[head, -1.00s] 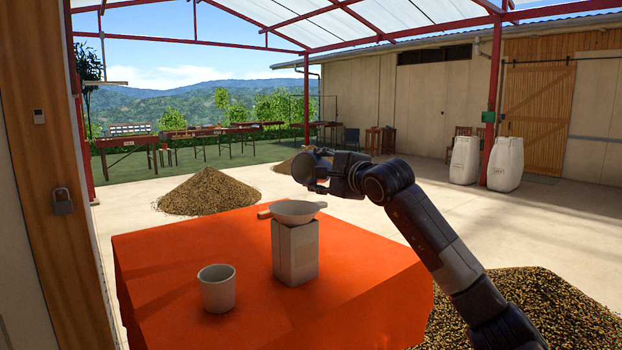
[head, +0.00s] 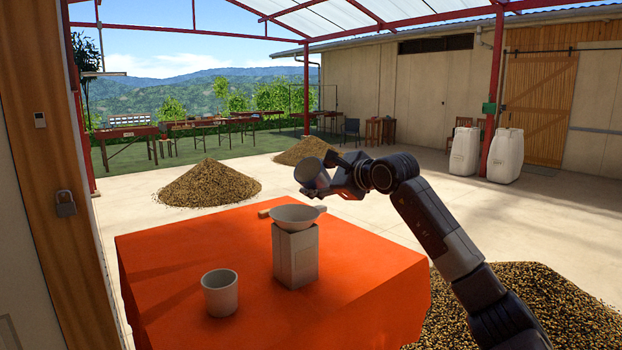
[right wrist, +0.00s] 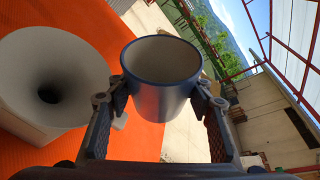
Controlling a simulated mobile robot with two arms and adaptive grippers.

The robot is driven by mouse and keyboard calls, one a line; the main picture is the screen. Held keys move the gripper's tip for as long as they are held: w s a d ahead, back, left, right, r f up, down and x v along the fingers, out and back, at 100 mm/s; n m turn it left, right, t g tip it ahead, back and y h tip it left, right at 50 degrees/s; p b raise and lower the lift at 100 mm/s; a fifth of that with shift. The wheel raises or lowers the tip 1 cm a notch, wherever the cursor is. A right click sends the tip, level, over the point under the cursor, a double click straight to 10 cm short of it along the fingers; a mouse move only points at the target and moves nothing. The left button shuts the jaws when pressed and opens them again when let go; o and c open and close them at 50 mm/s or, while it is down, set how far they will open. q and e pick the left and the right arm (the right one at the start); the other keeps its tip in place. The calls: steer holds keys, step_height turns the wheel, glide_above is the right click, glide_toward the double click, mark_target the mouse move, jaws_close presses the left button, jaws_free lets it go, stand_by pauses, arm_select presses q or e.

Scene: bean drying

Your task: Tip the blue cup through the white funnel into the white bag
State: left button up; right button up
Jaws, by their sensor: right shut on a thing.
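The blue cup (head: 308,173) is held in my right gripper (head: 328,178), above and slightly right of the funnel in the head view. It is tilted, with its mouth turned to the left. In the right wrist view the cup (right wrist: 162,98) sits between both fingers (right wrist: 160,88), and its visible inside looks empty. The white funnel (head: 296,217) rests on top of the white bag (head: 297,262), which stands upright on the table. The funnel (right wrist: 85,75) also shows at the left of the right wrist view with its dark hole visible. My left gripper is not in view.
The orange-covered table (head: 180,260) carries a pale cup (head: 220,295) at front left and a small wooden piece (head: 264,213) beside the funnel. Bean heaps (head: 207,186) lie on the floor around. A door post (head: 45,160) stands close on the left.

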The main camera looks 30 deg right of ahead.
steer(key=r+m+p, duration=0.1)
steer(key=p, duration=0.1)
steer(key=shift+m+g+y+p, duration=0.3)
steer(key=shift+y+p, duration=0.05)
steer(key=shift+y, duration=0.05)
steer(key=shift+a+f+m+p, duration=0.1)
steer(key=shift+a+m+p, duration=0.05)
steer(key=shift+m+p, duration=0.2)
steer(key=shift+f, duration=0.15)
steer(key=shift+a+r+m+g+y+p, duration=0.1)
steer(key=shift+r+m+g+y+p, duration=0.1)
steer(key=shift+m+g+y+p, duration=0.5)
steer(key=shift+s+a+t+p, duration=0.1)
steer(key=shift+t+p, duration=0.2)
steer(key=shift+p, duration=0.15)
steer(key=shift+f+m, duration=0.2)
steer(key=shift+m, duration=0.15)
steer(key=shift+a+f, duration=0.1)
